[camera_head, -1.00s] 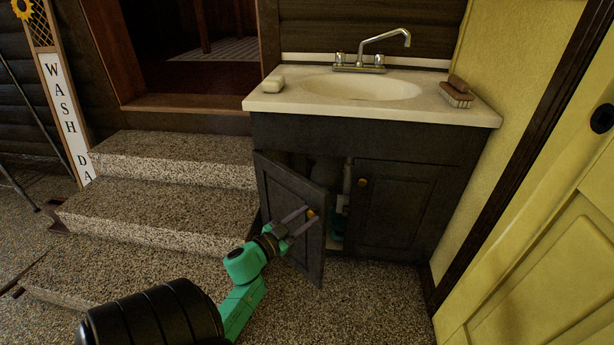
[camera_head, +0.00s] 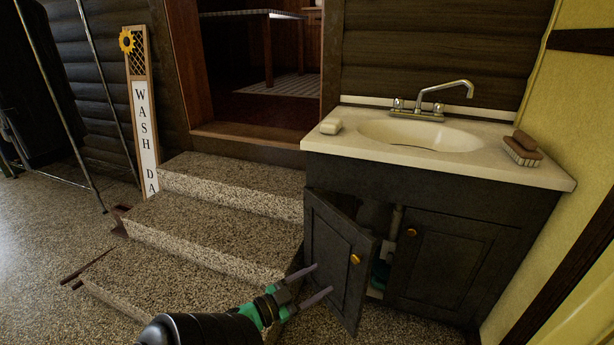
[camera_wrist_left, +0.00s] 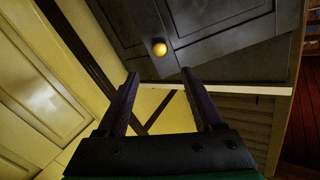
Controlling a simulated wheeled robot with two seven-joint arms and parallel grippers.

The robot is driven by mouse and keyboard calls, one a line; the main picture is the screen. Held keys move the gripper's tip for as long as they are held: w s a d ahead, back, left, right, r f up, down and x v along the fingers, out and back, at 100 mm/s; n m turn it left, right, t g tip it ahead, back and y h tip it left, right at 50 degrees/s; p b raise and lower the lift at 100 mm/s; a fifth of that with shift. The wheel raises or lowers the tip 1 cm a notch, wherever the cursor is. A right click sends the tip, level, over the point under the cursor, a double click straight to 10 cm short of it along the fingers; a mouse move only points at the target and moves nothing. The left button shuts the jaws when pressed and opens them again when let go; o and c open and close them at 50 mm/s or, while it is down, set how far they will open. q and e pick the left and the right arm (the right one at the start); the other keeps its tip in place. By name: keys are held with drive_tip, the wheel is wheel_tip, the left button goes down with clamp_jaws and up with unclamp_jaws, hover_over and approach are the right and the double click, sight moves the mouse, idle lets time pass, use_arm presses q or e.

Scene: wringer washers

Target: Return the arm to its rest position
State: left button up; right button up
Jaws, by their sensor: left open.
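My left gripper (camera_head: 322,279) is open and empty in the head view, in front of the ajar left door (camera_head: 336,262) of the dark sink cabinet. Its fingers point toward the door, below and left of the round brass knob (camera_head: 354,259). In the left wrist view, the two fingers of my left gripper (camera_wrist_left: 160,75) are spread with nothing between them. A brass knob (camera_wrist_left: 159,48) shows beyond the fingertips, apart from them. My right gripper is in neither view.
Stone steps (camera_head: 213,218) rise left of the cabinet to a doorway. The white sink counter (camera_head: 330,146) holds a soap bar (camera_head: 331,126) and a brush (camera_head: 522,150). The cabinet's right door (camera_head: 440,262) is shut. Open floor (camera_head: 40,250) lies at left.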

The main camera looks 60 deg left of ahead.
use_arm(q)
drive_tip(key=s, duration=0.3)
drive_tip(key=shift+s, duration=0.25)
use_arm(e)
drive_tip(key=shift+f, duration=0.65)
use_arm(q)
drive_tip(key=shift+w, duration=0.1)
